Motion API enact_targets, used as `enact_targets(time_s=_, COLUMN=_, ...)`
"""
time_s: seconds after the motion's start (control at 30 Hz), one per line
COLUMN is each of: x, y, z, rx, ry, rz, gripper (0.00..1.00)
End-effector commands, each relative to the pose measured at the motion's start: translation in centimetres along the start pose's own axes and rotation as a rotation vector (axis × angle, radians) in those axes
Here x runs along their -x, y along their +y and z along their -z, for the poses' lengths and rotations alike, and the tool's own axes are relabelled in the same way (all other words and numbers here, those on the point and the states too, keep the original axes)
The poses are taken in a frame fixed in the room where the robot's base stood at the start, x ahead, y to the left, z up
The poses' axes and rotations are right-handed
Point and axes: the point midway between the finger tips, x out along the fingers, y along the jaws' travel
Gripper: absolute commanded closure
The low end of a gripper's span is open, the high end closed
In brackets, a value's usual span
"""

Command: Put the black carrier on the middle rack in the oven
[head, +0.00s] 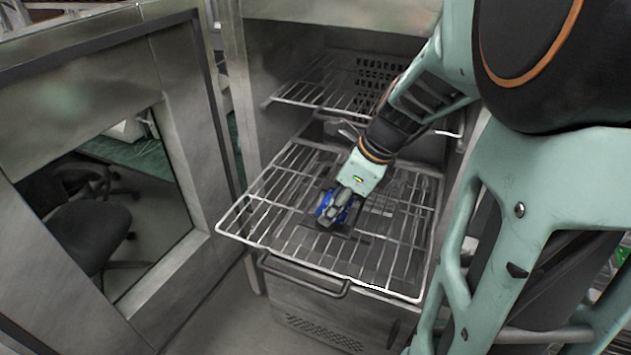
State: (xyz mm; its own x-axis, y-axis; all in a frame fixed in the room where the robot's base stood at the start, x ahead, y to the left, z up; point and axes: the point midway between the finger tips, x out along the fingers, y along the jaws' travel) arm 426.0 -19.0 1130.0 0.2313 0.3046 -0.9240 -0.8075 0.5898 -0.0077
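A wire rack (273,212) is pulled out of the open oven (340,30) in the head view. Another wire rack (305,92) sits higher, inside the chamber. My gripper (335,220) points down at the middle of the pulled-out rack, at or just above its wires. Blue parts show on both sides of its grey fingers. A small dark shape lies at and behind the fingertips; I cannot tell whether it is the black carrier or part of the gripper. The gap between the fingers is too small and covered to judge.
The oven door (120,75), with a window, stands wide open at left. A handle (305,280) on a lower front panel lies below the rack's front edge. My arm covers the right side of the oven. The rack's left and front parts are bare.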

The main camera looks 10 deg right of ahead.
Motion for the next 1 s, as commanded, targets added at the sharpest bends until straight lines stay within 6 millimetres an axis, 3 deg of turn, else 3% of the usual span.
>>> enact_targets(time_s=0.03, x=1.7, y=-0.1, z=-0.3, rx=-0.001, ry=0.0, rz=0.003, gripper=0.73)
enact_targets(time_s=0.43, x=7.8, y=-0.1, z=0.0, rx=0.0, ry=-0.002, rz=0.003, gripper=0.73)
enact_targets(time_s=0.67, x=8.8, y=0.0, z=0.0, rx=0.0, ry=0.0, rz=0.001, gripper=0.73)
enact_targets(time_s=1.0, x=8.2, y=0.2, z=-0.2, rx=0.032, ry=-0.003, rz=-0.005, gripper=0.73)
